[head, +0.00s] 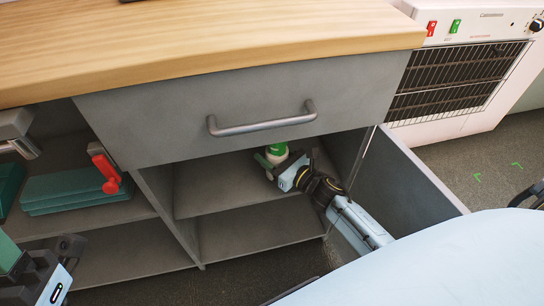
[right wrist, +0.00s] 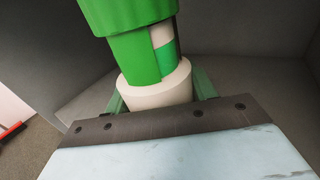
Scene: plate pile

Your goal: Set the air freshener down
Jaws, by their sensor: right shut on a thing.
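The air freshener (head: 277,150) is a green and white can inside the cupboard's right compartment, just below the drawer front. My right gripper (head: 270,160) reaches in from the right and is shut on it. In the right wrist view, the air freshener (right wrist: 150,50) stands between the green fingers (right wrist: 160,95), its white lower part near the palm. The middle shelf (head: 210,190) lies below it; I cannot tell whether the can touches the shelf. My left gripper (head: 15,258) is partly in view at the lower left, and its jaws are unclear.
The drawer front with its handle (head: 262,120) is above the compartment. An open cupboard door (head: 415,185) stands to the right of my arm. Teal cases (head: 70,192) and a red tool (head: 105,170) fill the left compartment. The lower shelf (head: 255,235) looks empty.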

